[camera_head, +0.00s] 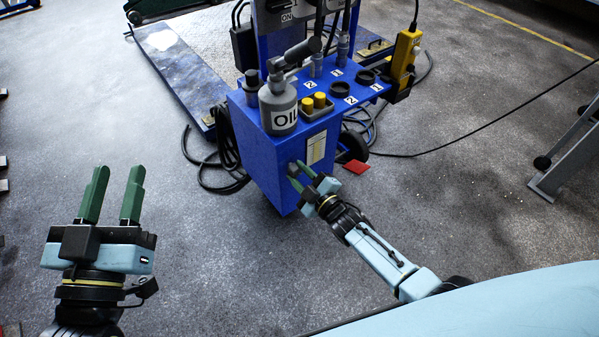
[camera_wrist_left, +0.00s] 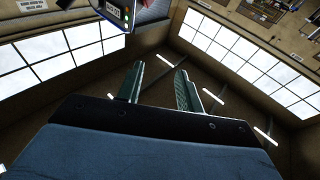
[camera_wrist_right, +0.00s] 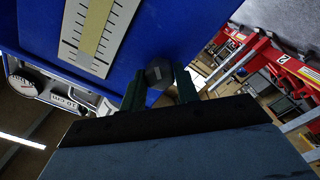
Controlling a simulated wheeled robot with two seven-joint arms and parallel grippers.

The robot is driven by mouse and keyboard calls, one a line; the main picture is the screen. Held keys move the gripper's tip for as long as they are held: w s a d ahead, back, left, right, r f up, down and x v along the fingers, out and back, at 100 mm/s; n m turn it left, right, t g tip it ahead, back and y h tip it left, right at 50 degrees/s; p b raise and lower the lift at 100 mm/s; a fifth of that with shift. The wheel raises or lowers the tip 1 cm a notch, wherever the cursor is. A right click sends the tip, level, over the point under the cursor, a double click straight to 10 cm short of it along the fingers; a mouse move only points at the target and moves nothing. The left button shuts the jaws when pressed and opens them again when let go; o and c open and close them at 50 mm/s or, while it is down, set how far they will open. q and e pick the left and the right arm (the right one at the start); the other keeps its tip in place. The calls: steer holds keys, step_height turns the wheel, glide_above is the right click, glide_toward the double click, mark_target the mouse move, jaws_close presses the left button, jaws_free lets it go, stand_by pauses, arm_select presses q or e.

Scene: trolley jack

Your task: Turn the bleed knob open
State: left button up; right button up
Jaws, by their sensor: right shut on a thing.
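The bleed knob (camera_wrist_right: 158,73) is a small dark knob on the side of the blue cabinet (camera_head: 262,160). In the right wrist view it sits between the green fingers of my right gripper (camera_wrist_right: 159,85), which is shut on it. In the head view my right gripper (camera_head: 297,174) reaches the cabinet's side below a pale gauge strip (camera_head: 316,149), and its fingers hide the knob. The strip also shows above the knob in the right wrist view (camera_wrist_right: 98,28). My left gripper (camera_head: 118,172) is open and empty, held away from the cabinet at the left.
Black hoses (camera_head: 205,175) lie on the floor to the left. The floor between my arms is clear.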

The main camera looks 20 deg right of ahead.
steer(key=m, duration=0.4)
steer(key=shift+m+p, duration=0.3)
arm_select(q)
steer(key=shift+w+a+f+g+y, duration=0.15)
steer(key=shift+f+g+y, duration=0.1)
steer(key=shift+f+g, duration=0.55)
steer(key=shift+w+a+f+g+y, duration=0.1)
steer(key=shift+f+g+y, duration=0.25)
steer(key=shift+f, duration=0.7)
arm_select(e)
steer(key=shift+m, duration=2.3)
steer(key=o, duration=1)
steer(key=shift+s, duration=0.1)
arm_select(q)
steer(key=s+a+f+g+y+p, duration=0.2)
steer(key=s+a+f+g, duration=0.1)
steer(key=s+f+g, duration=0.3)
steer(key=s+a+f+n+g+y+p, duration=0.1)
steer(key=s+a+f+g+y+p, duration=0.1)
steer(key=s+f+g, duration=0.4)
steer(key=shift+s+a+f+g+p, duration=0.2)
steer(key=shift+a+f+g+p, duration=0.35)
steer(key=shift+a+f, duration=0.5)
arm_select(e)
steer(key=shift+v, duration=6.6)
